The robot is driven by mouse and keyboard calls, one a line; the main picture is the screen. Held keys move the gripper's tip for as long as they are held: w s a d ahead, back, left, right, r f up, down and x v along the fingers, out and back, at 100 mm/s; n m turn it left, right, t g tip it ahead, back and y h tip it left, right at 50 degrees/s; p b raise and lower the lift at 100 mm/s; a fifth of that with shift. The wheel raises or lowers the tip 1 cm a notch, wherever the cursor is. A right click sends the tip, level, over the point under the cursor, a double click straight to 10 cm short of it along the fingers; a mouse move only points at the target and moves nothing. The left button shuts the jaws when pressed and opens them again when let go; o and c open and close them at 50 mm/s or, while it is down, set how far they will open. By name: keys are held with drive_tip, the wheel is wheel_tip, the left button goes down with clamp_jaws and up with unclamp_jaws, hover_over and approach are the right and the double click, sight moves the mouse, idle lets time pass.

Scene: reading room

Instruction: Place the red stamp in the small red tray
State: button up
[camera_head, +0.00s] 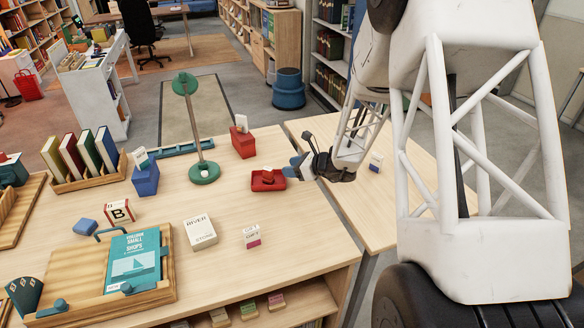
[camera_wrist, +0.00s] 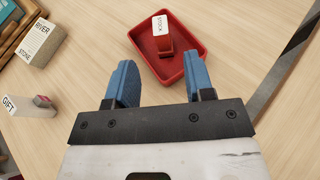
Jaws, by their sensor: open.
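The small red tray (camera_head: 258,185) sits on the table near its right edge, and it also shows in the wrist view (camera_wrist: 197,68). In the head view my gripper (camera_head: 300,165) is just right of the tray. The stamp lies beyond the fingertips, apart from them.
A white "RIVER STONE" box (camera_head: 201,232) and a "GIFT" block (camera_head: 252,238) stand in front of the tray. A taller red holder (camera_head: 243,145) and a green lamp (camera_head: 204,172) are behind and left. A second table (camera_head: 395,200) adjoins at right.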

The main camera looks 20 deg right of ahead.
drive_tip(key=s+a+r+n+g, duration=0.3)
drive_tip(key=s+a+r+n, duration=0.35)
drive_tip(key=s, duration=0.25)
drive_tip(key=s+a+r+n+g, duration=0.4)
drive_tip(key=s+a+r+n, duration=0.1)
drive_tip(key=s+r+n, duration=0.25)
drive_tip(key=s+r+n+h, duration=0.3)
drive_tip(key=s+n, duration=0.1)
drive_tip(key=s, duration=0.4)
drive_tip(key=s+d+r+n+h, duration=0.1)
drive_tip(key=s+r+n+h, duration=0.2)
drive_tip(key=s, duration=0.5)
drive_tip(key=s+r+n+h, duration=0.3)
drive_tip(key=s+n, duration=0.2)
drive_tip(key=s, duration=0.3)
drive_tip(key=shift+d+n+h, duration=0.3)
drive_tip(key=shift+d+n, duration=0.05)
drive_tip(key=shift+n, duration=0.05)
